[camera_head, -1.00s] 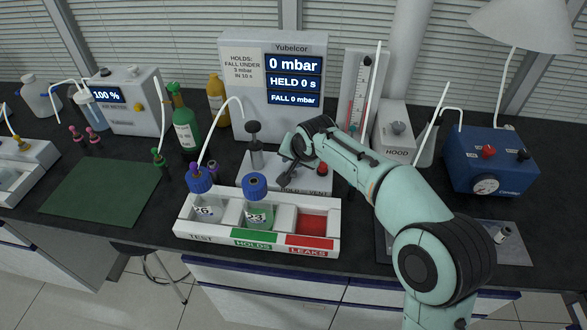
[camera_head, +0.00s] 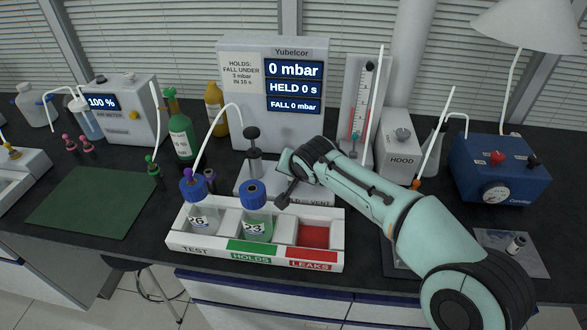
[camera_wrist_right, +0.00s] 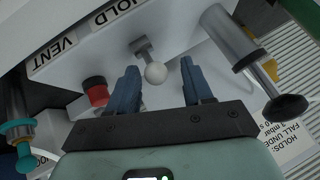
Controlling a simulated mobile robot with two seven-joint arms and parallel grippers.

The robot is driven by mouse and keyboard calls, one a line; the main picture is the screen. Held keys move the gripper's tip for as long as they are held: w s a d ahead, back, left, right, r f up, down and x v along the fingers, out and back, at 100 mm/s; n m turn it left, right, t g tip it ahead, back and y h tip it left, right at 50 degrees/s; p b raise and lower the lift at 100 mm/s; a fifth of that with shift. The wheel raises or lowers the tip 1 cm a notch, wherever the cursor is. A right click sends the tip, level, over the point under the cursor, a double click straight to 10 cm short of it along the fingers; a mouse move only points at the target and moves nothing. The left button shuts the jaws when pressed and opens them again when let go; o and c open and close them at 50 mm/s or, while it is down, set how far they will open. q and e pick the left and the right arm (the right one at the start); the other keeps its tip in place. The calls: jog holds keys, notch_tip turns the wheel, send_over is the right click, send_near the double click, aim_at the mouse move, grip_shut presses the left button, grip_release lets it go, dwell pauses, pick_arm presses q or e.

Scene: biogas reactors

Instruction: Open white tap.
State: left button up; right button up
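The tap shows in the right wrist view as a small white ball (camera_wrist_right: 155,73) on a short grey stem, on the white base unit near the "HOLD" and "VENT" labels. My right gripper (camera_wrist_right: 159,76) is open, with one blue finger on each side of the white ball; I cannot tell whether either finger touches it. In the head view my right gripper (camera_head: 284,197) reaches down in front of the display unit (camera_head: 285,112), just behind the bottle rack. The arm hides the tap there. The display reads 0 mbar, held 0 s, fall 0 mbar. My left gripper is not in view.
A red button (camera_wrist_right: 96,90) and a metal cylinder with a black knob (camera_wrist_right: 235,45) flank the tap. The white rack (camera_head: 340,240) in front holds bottle 26 (camera_head: 203,215) and bottle 23 (camera_head: 257,225); its red LEAKS bay is empty. A green mat (camera_head: 92,203) lies clear at left.

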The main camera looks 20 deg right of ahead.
jog(key=shift+r, duration=0.15)
jog(key=shift+s+r, duration=0.15)
jog(key=shift+r, duration=0.05)
jog(key=p+v, duration=0.1)
jog(key=v, duration=1.1)
jog(key=shift+s+r, duration=0.2)
jog(key=shift+s, duration=0.1)
